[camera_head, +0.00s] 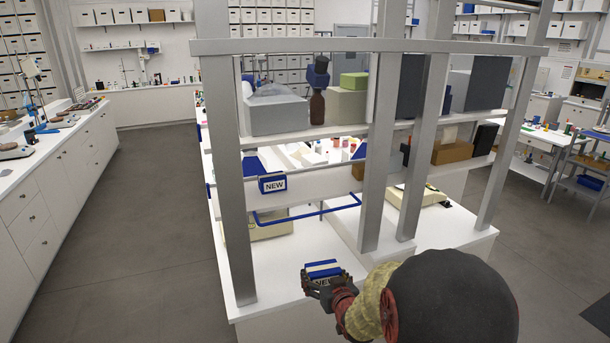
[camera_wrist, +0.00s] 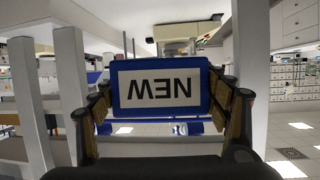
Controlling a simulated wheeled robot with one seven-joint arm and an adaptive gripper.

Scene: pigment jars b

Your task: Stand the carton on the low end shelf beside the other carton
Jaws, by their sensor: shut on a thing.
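My gripper (camera_head: 328,283) is shut on a blue-and-white carton (camera_wrist: 161,89), with a finger on each side of it. The wrist view looks upside down, and the carton's "NEW" label reads inverted there. In the head view the held carton (camera_head: 322,268) is low in front of the rack, over the white counter and apart from the shelf. The other carton (camera_head: 272,183), blue with a "NEW" label, stands at the left part of the low end shelf (camera_head: 325,198), farther away than my gripper.
Grey uprights (camera_head: 232,190) and (camera_head: 378,150) flank the shelf opening. A blue rail (camera_head: 305,213) runs below the shelf front. A higher shelf (camera_head: 320,133) holds a grey bin, a brown bottle (camera_head: 317,107) and boxes. Shelf room right of the standing carton looks clear.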

